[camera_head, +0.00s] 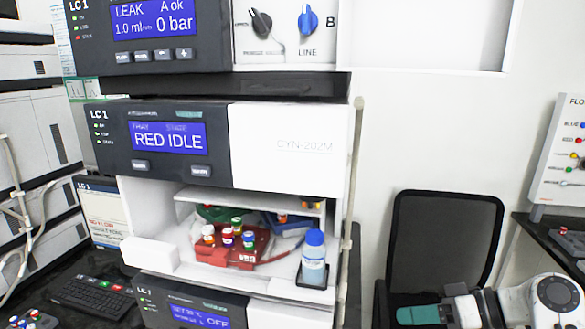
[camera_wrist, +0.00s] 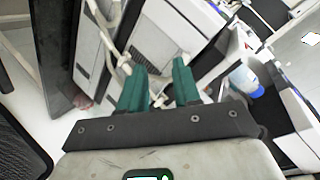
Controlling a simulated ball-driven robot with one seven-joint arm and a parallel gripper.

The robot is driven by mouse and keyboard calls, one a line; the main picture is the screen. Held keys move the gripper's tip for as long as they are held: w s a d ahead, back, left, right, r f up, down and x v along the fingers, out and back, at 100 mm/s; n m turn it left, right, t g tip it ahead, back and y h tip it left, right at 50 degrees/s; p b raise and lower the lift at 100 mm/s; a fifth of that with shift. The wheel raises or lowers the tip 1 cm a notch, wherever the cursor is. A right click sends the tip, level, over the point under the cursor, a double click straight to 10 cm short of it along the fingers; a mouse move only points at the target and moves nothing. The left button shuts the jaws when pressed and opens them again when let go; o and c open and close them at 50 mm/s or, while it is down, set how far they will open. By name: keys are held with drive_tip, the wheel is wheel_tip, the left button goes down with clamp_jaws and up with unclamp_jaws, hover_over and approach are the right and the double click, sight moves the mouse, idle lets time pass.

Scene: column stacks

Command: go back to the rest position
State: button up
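My gripper (camera_wrist: 159,68) shows in the wrist view with its two green fingers apart and nothing between them. In the head view my gripper (camera_head: 402,314) is low at the right, in front of the dark chair, with its teal fingers pointing left. It is clear of the instrument stack and well to the right of the open bay. The white arm link behind it runs to the bottom right corner.
An LC stack (camera_head: 290,146) stands at the centre. Its open bay holds several capped vials (camera_head: 228,237) on a red rack (camera_head: 215,255). A blue-capped bottle (camera_head: 313,262) stands at the bay's front right. A black-backed chair (camera_head: 440,240) and side table (camera_head: 565,238) are at right.

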drive_tip(key=s+f+m+g+h, duration=0.2)
drive_tip(key=s+f+m+h, duration=0.3)
drive_tip(key=s+f, duration=1.3)
drive_tip(key=s+d+f+g+h, duration=0.1)
drive_tip(key=s+d+f+h, duration=0.1)
drive_tip(key=s, duration=0.6)
drive_tip(key=s+d+f+g+h, duration=0.1)
drive_tip(key=s+d+f+h, duration=0.1)
drive_tip(key=s, duration=0.6)
drive_tip(key=f+h, duration=0.1)
drive_tip(key=h, duration=0.1)
drive_tip(key=shift+s+d+f+m+h, duration=0.25)
drive_tip(key=shift+s+d+m+h, duration=0.05)
drive_tip(key=shift+s+d+h, duration=0.1)
drive_tip(key=shift+a, duration=0.15)
